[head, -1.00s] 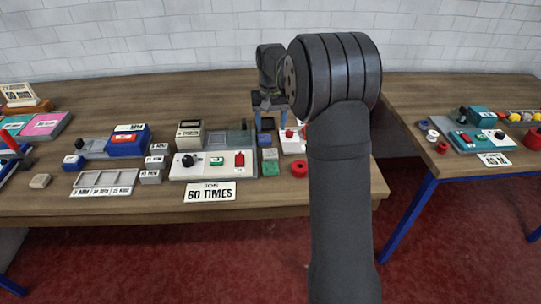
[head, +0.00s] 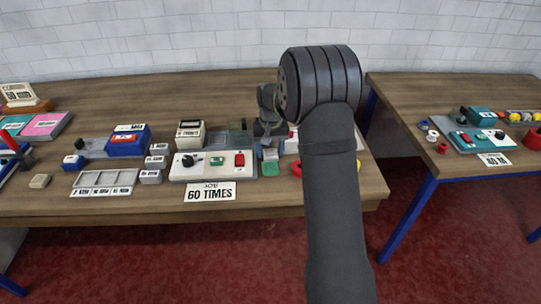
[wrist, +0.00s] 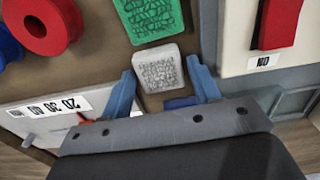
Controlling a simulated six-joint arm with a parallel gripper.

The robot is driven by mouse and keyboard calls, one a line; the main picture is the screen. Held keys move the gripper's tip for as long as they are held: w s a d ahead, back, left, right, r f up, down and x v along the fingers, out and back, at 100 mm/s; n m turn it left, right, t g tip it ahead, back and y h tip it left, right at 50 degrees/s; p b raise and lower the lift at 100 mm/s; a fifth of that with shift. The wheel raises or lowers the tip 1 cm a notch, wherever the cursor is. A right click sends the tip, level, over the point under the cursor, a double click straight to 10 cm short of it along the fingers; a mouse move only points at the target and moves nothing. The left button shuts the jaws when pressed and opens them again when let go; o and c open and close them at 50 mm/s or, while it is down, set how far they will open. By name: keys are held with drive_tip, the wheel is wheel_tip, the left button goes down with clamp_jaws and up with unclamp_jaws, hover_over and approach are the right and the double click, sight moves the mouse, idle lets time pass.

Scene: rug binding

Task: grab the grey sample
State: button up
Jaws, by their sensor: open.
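The grey sample (wrist: 159,75) is a small pale block with a rough, looped surface. It lies between the two blue fingers of my open gripper (wrist: 163,80) in the wrist view, with a gap on both sides. In the head view the grey sample (head: 270,154) shows just below my gripper, whose fingers are mostly hidden there. The green sample (wrist: 150,15) lies beside the grey one, and also shows in the head view (head: 270,169). A blue piece (wrist: 180,103) shows partly on the grey sample's other side.
A control box (head: 205,173) with a knob and red switch stands close left of the samples. A red ring (wrist: 42,22) lies on the other side. A white panel with numbers (wrist: 45,115) is near the fingers.

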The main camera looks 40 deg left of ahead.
drive_tip(key=c, duration=0.7)
drive_tip(key=shift+c, duration=0.2)
drive_tip(key=shift+r, duration=0.15)
